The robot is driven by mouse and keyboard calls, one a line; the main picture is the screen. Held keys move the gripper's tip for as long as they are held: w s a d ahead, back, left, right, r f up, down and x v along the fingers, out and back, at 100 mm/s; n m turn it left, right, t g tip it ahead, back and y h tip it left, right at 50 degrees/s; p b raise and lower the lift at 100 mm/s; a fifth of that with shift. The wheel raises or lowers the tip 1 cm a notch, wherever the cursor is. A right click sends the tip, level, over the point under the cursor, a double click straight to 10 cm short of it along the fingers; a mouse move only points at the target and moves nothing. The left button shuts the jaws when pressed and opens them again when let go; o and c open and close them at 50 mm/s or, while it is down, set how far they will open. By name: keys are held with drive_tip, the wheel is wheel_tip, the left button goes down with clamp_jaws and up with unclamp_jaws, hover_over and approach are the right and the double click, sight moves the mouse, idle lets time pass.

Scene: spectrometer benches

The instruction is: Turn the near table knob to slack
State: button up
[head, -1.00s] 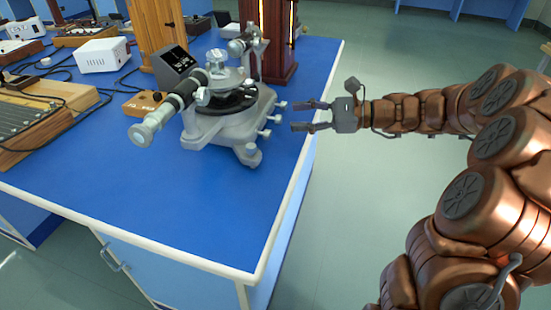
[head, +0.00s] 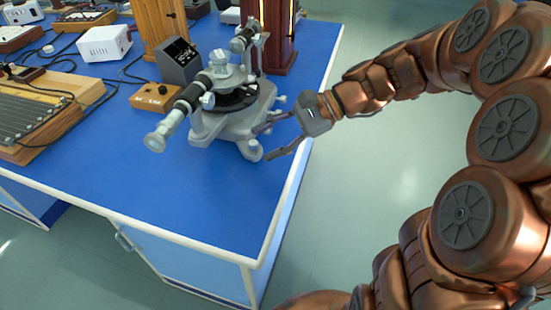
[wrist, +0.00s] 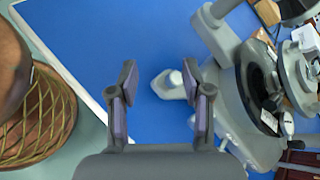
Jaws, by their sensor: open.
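The grey spectrometer (head: 215,127) stands on the blue bench top, with its black round table and telescope above the base. Small silver knobs (head: 281,99) stick out from the right side of its base; the nearer ones are partly covered by my gripper. My gripper (head: 262,143) is open at the base's near right corner, its fingers pointing left. In the wrist view my open gripper (wrist: 160,76) has a rounded silver foot (wrist: 172,80) of the base beyond and between its fingertips. Nothing is held. I cannot tell whether a finger touches the base.
The bench's white right edge (head: 290,185) runs below my gripper, with open floor beyond it. A wooden-based control box (head: 155,98) and a dark-red cabinet (head: 281,45) stand close to the spectrometer. The blue front of the bench top is clear.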

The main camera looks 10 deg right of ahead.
drive_tip(key=s+a+r+n+g+h+p, duration=0.1)
drive_tip(key=s+n+h+p, duration=0.3)
drive_tip(key=s, duration=0.6)
drive_tip(key=shift+s+a+r+n+g+p, duration=0.2)
drive_tip(key=shift+r+n+g+p, duration=0.2)
drive_tip(key=shift+r+g+p, duration=0.5)
drive_tip(key=shift+f, duration=0.2)
drive_tip(key=s+d+f+n+h, duration=0.5)
drive_tip(key=s+d+n+h, duration=0.25)
drive_tip(key=s+d, duration=0.4)
wheel_tip(320, 180, up, 13)
drive_tip(key=s+a+p, duration=0.1)
drive_tip(key=p, duration=1.1)
drive_tip(key=shift+t+h, duration=0.3)
drive_tip(key=shift+h, duration=0.05)
